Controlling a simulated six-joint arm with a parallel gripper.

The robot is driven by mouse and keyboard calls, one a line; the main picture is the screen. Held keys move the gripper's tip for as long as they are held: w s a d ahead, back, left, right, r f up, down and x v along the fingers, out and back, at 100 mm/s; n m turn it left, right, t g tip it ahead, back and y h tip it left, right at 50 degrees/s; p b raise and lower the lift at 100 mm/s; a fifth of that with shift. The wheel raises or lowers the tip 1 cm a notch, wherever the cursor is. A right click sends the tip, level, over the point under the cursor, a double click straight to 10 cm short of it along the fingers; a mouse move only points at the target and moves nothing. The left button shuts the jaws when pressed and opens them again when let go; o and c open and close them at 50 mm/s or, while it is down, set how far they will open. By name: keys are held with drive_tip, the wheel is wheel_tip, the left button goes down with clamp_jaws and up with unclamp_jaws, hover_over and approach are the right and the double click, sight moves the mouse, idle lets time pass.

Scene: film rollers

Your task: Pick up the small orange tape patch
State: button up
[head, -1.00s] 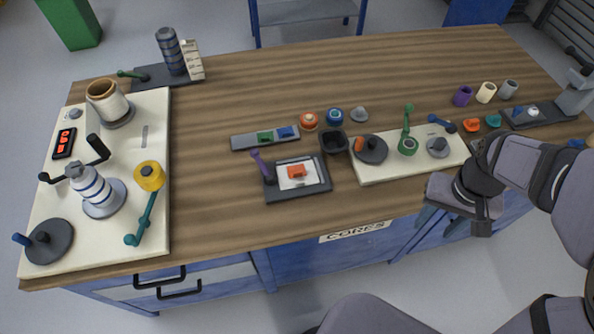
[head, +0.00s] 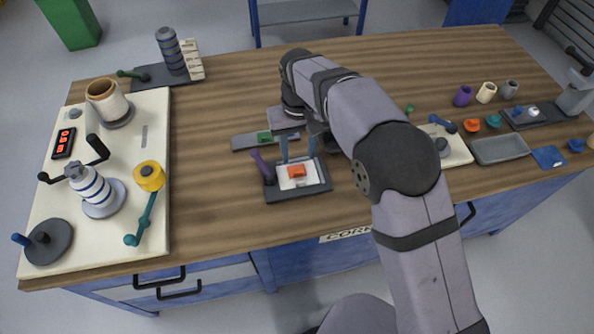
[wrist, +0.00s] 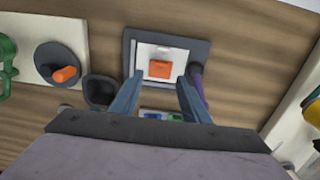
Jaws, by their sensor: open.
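The small orange tape patch (head: 297,171) lies on a white sheet in a dark grey tray (head: 290,196). It also shows in the wrist view (wrist: 160,69), just beyond and between my two fingertips. My gripper (head: 298,158) points down above the far part of the tray. It is open, with one finger on each side of the patch's line and nothing between them. In the wrist view my gripper (wrist: 157,82) shows both fingers apart from the patch.
A purple-handled tool (head: 262,166) stands at the tray's left edge, close to one finger. A grey strip with a green block (head: 264,137) lies behind the tray. A dark cup (wrist: 100,91) stands beside it. The wood in front of the tray is clear.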

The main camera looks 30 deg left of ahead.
sight(298, 173)
drive_tip(key=shift+f+p, duration=0.3)
drive_tip(key=shift+f, duration=0.75)
drive_tip(key=shift+s+d+f, duration=0.1)
drive_tip(key=shift+f, duration=0.2)
drive_tip(key=shift+s+d+f+p, duration=0.15)
drive_tip(key=shift+f+p, duration=1)
drive_tip(key=shift+f, duration=1.15)
drive_tip(key=shift+s, duration=0.1)
clamp_jaws()
